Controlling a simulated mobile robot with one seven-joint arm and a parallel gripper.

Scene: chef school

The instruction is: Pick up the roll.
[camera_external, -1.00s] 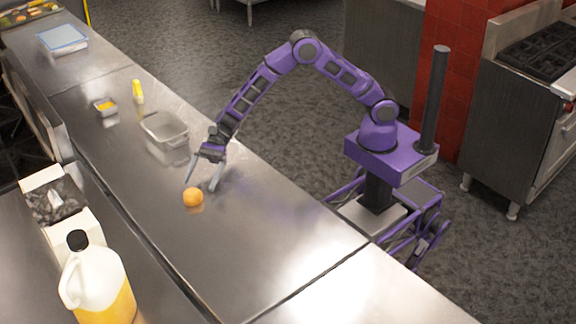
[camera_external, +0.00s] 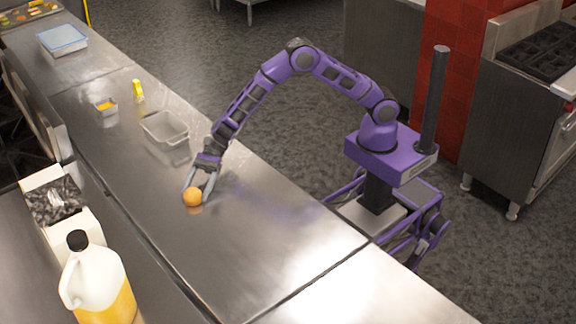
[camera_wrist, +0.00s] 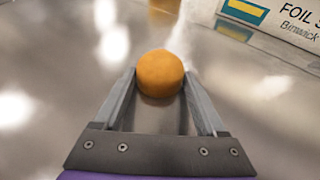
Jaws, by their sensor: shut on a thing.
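The roll (camera_external: 192,197) is a small round orange-brown bun on the steel counter. In the wrist view the roll (camera_wrist: 160,74) sits between the two fingertips, near their far ends. My gripper (camera_external: 198,192) reaches down to the counter and is shut on the roll, with one finger on each side. The wrist view shows my gripper (camera_wrist: 160,80) with its fingers against the left and right sides of the roll. The roll appears to be at counter level; I cannot tell any gap beneath it.
A steel pan (camera_external: 165,130), a small container with orange contents (camera_external: 105,106) and a yellow bottle (camera_external: 138,92) stand farther along the counter. A foil box (camera_wrist: 285,18) lies beyond the roll. A jug (camera_external: 97,285) stands at the lower left. The counter to the right is clear.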

